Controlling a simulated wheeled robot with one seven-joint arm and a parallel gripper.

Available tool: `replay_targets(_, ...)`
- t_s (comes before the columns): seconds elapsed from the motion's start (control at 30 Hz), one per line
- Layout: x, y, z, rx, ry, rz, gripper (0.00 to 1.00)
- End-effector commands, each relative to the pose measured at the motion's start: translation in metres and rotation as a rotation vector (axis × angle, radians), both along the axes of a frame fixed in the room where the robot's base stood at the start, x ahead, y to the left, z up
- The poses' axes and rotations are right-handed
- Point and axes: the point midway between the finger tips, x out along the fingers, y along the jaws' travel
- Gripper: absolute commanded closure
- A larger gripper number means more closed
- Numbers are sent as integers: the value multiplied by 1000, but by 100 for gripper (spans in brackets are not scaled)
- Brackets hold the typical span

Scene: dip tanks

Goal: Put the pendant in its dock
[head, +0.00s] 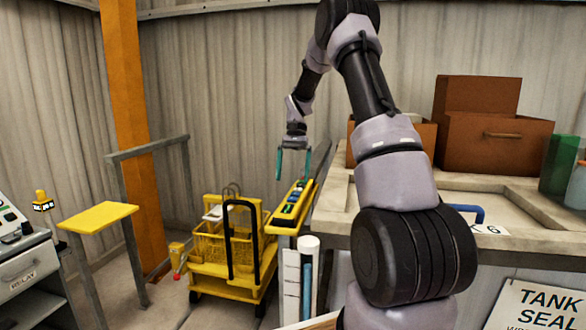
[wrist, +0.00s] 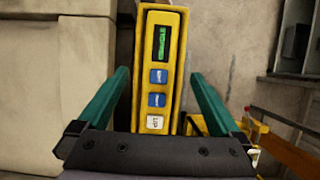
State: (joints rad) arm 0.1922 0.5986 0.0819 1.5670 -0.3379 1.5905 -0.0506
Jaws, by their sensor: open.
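The pendant (wrist: 157,75) looks like a long yellow-edged box with a green display, two blue buttons and a white button. In the head view the pendant (head: 293,203) lies slanted beside the bench's left edge, above the yellow cart. My gripper (head: 293,166) is open above it, its teal fingers pointing down. In the wrist view my gripper (wrist: 157,95) has one finger on each side of the pendant, with gaps on both sides. The palm hides the pendant's near end. I cannot tell which thing is the dock.
A yellow cart (head: 225,285) with a basket stands below. A yellow-topped stand (head: 97,217) and a grey control console (head: 28,260) are at left. The bench (head: 335,228) at right carries brown boxes (head: 490,143). An orange column (head: 132,120) stands behind.

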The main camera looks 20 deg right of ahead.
Motion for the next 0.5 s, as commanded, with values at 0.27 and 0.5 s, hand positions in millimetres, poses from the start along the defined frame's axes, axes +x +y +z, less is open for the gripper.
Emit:
replay_targets(0.27, 3, -2, 28, -3, -19, 4, 0)
replay_targets(0.5, -31, 15, 86, -26, -157, 41, 0)
